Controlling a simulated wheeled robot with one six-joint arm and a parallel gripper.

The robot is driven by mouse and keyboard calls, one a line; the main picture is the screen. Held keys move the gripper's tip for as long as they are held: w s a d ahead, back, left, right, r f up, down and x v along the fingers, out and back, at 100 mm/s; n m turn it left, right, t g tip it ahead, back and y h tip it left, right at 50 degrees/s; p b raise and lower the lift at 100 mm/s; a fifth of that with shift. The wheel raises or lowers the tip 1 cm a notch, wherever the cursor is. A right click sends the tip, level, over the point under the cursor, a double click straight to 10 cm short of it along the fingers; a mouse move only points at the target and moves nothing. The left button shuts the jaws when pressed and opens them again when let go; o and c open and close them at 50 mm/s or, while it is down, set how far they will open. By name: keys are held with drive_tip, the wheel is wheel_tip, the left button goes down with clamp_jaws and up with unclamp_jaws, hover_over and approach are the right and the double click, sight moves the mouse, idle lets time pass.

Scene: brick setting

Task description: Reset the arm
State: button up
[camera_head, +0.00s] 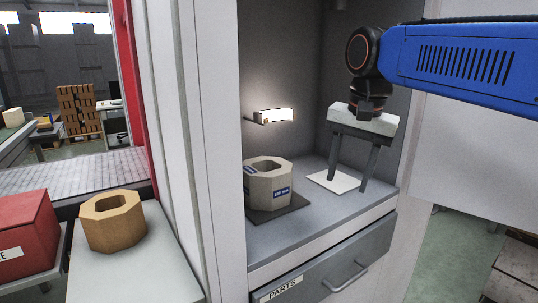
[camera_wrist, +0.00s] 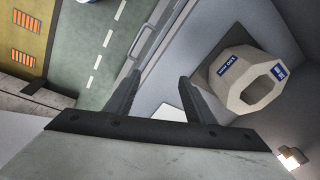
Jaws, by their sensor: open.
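My gripper (camera_head: 348,180) hangs inside the grey alcove at the end of my blue arm, fingers pointing down, open and with nothing between them. Its two dark fingers (camera_wrist: 160,78) also show apart in the wrist view. Below it a white square pad (camera_head: 334,182) lies bare on the grey shelf (camera_head: 290,228). To the left of the gripper, and apart from it, a pale octagonal ring block (camera_head: 269,186) with blue labels stands on a dark pad (camera_head: 279,210). The same block (camera_wrist: 249,83) is at the right in the wrist view.
A lit lamp (camera_head: 275,115) is on the alcove's back wall. A drawer marked PARTS (camera_head: 320,272) is shut below the shelf. A tan octagonal ring (camera_head: 113,222) stands on a white top (camera_head: 140,275) at the left, beside a red box (camera_head: 25,235). The alcove's side walls stand close.

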drive_tip(key=s+d+f+n+t, duration=0.1)
drive_tip(key=s+d+f+n, duration=0.1)
drive_tip(key=s+f, duration=0.3)
drive_tip(key=s+d+f+n+t, duration=0.1)
drive_tip(key=s+d+f, duration=0.4)
drive_tip(key=f, duration=0.5)
drive_tip(key=s+d+f+n, duration=0.3)
drive_tip(key=s+d+f, duration=0.1)
drive_tip(key=s+f, duration=0.3)
drive_tip(key=shift+d+f+t+h, duration=0.3)
drive_tip(key=shift+f+t, duration=0.1)
drive_tip(key=shift+f, duration=0.3)
